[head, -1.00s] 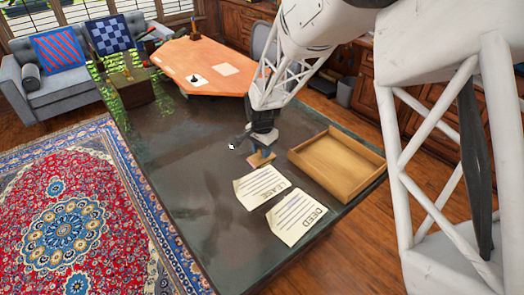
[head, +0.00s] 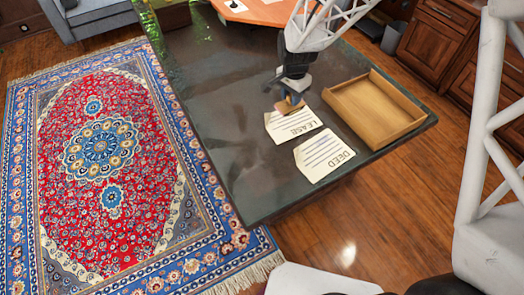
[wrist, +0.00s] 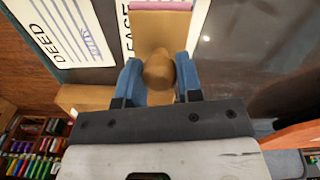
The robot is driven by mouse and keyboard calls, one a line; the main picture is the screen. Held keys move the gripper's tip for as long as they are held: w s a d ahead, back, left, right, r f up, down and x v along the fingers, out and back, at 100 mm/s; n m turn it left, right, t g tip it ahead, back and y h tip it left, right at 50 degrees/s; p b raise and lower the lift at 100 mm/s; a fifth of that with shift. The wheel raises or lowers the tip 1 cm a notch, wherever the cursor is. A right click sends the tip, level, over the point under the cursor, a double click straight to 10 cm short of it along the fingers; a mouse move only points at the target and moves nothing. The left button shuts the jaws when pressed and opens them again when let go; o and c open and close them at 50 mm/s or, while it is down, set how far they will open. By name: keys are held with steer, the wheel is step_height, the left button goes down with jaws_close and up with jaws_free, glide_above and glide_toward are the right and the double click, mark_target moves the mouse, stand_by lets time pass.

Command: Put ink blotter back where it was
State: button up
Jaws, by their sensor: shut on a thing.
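The ink blotter (head: 289,106) is a small tan wooden block with a round knob. My gripper (head: 291,92) is shut on its knob, pointing down over the dark table. In the wrist view, the blue fingers (wrist: 158,82) close on both sides of the knob, and the blotter's flat body (wrist: 160,28) extends beyond, with a pink strip at its far edge. In the head view the blotter overlaps the upper edge of the LEASE paper (head: 293,126). I cannot tell whether it touches the paper or hangs just above.
The DEED paper (head: 324,156) lies nearer the front, beside the LEASE paper. An empty, shallow wooden tray (head: 388,121) stands to the right on the table. The dark tabletop (head: 225,120) left of the papers is clear. An orange desk (head: 255,10) stands behind.

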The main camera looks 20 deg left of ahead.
steer(key=s+d+f+n, duration=0.1)
steer(key=s+n, duration=0.1)
steer(key=s, duration=1.2)
steer(key=s+d+f+n, duration=0.1)
steer(key=s+d, duration=0.1)
steer(key=s, duration=1.2)
steer(key=shift+s+d+n, duration=0.15)
steer(key=shift+d+n, duration=0.15)
steer(key=shift+n, duration=0.1)
steer(key=shift+f, duration=0.1)
steer(key=w+a, duration=0.3)
steer(key=w, duration=0.1)
steer(key=w+a+f, duration=0.1)
steer(key=w+a, duration=0.2)
steer(key=w, duration=0.1)
steer(key=w+a, duration=0.3)
steer(key=w, duration=0.2)
steer(key=shift+a+f, duration=0.2)
steer(key=shift+f, duration=1.75)
steer(key=shift+f, duration=0.2)
steer(key=o, duration=1)
